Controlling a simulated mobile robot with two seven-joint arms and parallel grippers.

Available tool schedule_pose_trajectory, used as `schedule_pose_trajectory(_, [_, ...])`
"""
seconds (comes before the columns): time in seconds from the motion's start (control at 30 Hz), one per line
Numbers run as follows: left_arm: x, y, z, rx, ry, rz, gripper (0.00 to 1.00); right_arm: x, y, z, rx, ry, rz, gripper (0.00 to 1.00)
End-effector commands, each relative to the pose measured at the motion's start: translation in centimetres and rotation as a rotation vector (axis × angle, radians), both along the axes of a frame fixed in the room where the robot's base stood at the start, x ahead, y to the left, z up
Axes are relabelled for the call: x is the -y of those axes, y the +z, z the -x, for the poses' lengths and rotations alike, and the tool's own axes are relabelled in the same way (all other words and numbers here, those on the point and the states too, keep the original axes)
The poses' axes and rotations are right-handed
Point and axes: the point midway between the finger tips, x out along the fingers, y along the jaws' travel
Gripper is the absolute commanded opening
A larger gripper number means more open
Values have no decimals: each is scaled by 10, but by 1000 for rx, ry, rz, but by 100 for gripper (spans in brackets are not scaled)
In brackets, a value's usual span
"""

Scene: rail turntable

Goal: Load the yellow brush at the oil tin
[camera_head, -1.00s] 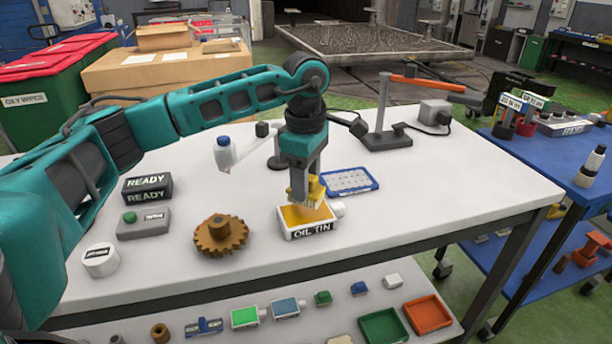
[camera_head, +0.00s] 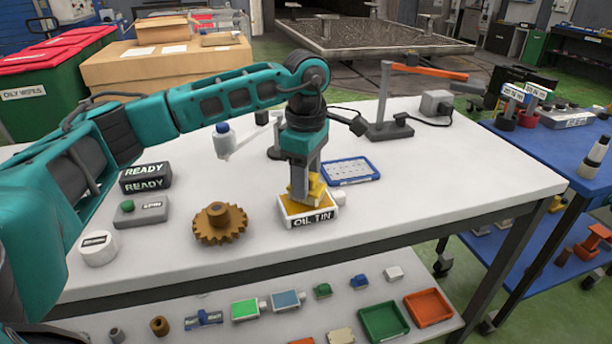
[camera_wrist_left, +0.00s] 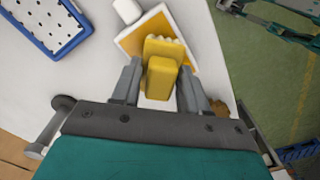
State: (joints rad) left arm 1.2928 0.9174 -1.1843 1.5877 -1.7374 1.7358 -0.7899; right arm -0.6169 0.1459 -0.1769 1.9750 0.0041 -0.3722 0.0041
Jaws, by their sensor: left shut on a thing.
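My left gripper (camera_head: 307,180) is shut on the yellow brush (camera_head: 316,186), which points down over the oil tin. The oil tin (camera_head: 311,220) is a shallow white tray with a yellow inside and an OIL TIN label, near the table's front edge. In the left wrist view the brush (camera_wrist_left: 161,72) sits between the fingers (camera_wrist_left: 158,82), its pale bristle end over the yellow inside of the oil tin (camera_wrist_left: 127,42). I cannot tell for certain whether the bristles touch the oil. My right gripper is not in view.
A brown gear (camera_head: 220,223) lies left of the tin. A blue-framed tray (camera_head: 350,170) lies behind it to the right. A white bottle with a blue cap (camera_head: 223,141) and a stand with an orange arm (camera_head: 388,100) are farther back. The front right of the table is clear.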

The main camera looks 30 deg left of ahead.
Motion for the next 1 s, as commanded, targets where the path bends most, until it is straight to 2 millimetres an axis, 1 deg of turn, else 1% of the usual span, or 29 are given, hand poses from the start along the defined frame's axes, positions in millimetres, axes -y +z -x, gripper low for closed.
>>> schedule_pose_trajectory(0.73, [0, -9, 0, 0, 0, 0, 20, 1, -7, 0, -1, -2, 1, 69])
schedule_pose_trajectory(1.0, [0, -9, 0, 0, 0, 0, 20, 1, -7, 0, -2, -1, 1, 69])
